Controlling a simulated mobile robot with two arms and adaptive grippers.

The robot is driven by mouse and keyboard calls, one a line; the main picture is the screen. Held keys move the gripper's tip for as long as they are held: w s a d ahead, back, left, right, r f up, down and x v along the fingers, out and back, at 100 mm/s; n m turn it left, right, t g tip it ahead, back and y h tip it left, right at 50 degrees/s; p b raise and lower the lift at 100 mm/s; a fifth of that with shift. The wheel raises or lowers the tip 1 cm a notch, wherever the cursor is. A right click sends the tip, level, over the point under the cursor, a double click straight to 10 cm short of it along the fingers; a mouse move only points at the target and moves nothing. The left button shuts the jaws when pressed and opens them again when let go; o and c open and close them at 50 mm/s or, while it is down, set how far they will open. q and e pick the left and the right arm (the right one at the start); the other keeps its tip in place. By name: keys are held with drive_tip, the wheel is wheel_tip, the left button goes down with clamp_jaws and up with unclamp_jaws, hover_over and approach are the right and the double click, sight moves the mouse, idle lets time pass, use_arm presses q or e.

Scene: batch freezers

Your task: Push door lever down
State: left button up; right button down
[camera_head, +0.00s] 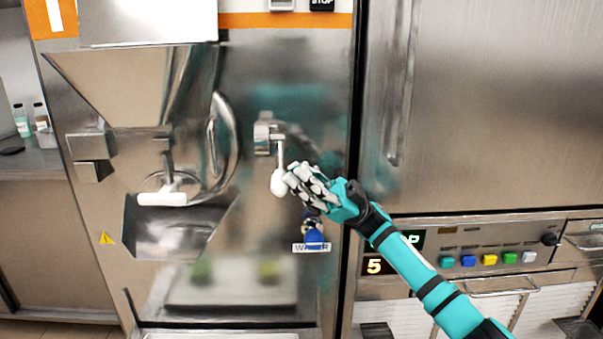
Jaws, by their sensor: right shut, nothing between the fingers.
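The door lever (281,160) is a thin metal rod with a white knob (278,184) at its lower end. It hangs down from a metal bracket on the steel front of the batch freezer (262,75). My right gripper (297,180) is shut and empty, its fingertips at the right side of the white knob. I cannot tell whether they touch it. My right arm comes in from the lower right. My left gripper is out of view.
A white-handled spout (162,198) sits above a recessed chute (170,230) on the left. A blue valve (313,238) is below my right gripper. On the right is a steel cabinet (490,110) with coloured buttons beneath. Small bottles (22,120) stand on the far-left counter.

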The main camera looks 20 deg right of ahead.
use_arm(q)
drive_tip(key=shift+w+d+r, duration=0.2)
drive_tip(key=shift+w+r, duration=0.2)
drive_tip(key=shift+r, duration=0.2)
use_arm(e)
wheel_tip(320, 180, up, 8)
drive_tip(key=shift+w+d+r, duration=0.15)
drive_tip(key=shift+w+r, duration=0.1)
drive_tip(key=shift+w, duration=0.2)
idle(0.4)
